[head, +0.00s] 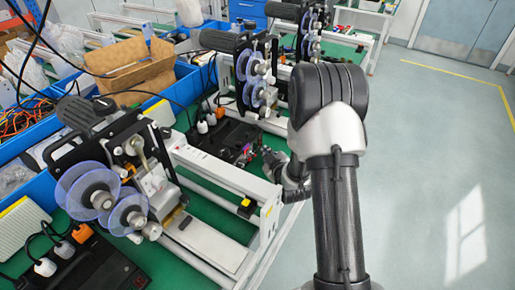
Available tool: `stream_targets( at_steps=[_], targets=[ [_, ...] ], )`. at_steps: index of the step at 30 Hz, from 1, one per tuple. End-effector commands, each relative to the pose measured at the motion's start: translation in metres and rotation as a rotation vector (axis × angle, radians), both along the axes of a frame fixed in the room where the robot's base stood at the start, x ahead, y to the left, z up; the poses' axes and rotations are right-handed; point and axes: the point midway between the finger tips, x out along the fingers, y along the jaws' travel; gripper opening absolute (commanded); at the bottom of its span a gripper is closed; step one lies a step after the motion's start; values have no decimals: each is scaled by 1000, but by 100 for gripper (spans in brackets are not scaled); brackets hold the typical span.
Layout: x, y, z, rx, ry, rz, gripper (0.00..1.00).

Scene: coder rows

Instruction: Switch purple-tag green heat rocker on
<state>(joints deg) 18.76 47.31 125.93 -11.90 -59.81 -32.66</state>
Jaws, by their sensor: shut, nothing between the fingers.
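My gripper (251,157) is at the right end of a black control box (217,138) on the middle machine. It looks shut and empty, with its fingers low over or beside the box. I cannot tell whether they touch it. Small reddish-purple and pale spots show around the fingertips, too small to read as a tag or a switch. The green heat rocker cannot be made out from here, nor its position. My wrist and fingers cover part of that area.
A nearer coder machine (160,190) with blue-violet reels stands at the left, with another black box (92,268) below it. White frame rails (225,172) run beside my gripper. Blue bins and a cardboard box (130,70) lie behind. The floor at right is clear.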

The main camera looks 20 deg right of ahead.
Motion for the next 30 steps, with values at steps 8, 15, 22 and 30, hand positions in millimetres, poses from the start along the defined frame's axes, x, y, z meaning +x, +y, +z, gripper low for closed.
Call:
stream_targets(
  at_steps=[8,15,22,30],
  targets=[
    [0,0,0,0,0,0,0],
    [0,0,0,0,0,0,0],
    [5,4,-1,-1,1,1,0],
    [7,5,-1,0,1,1,0]
  ],
)
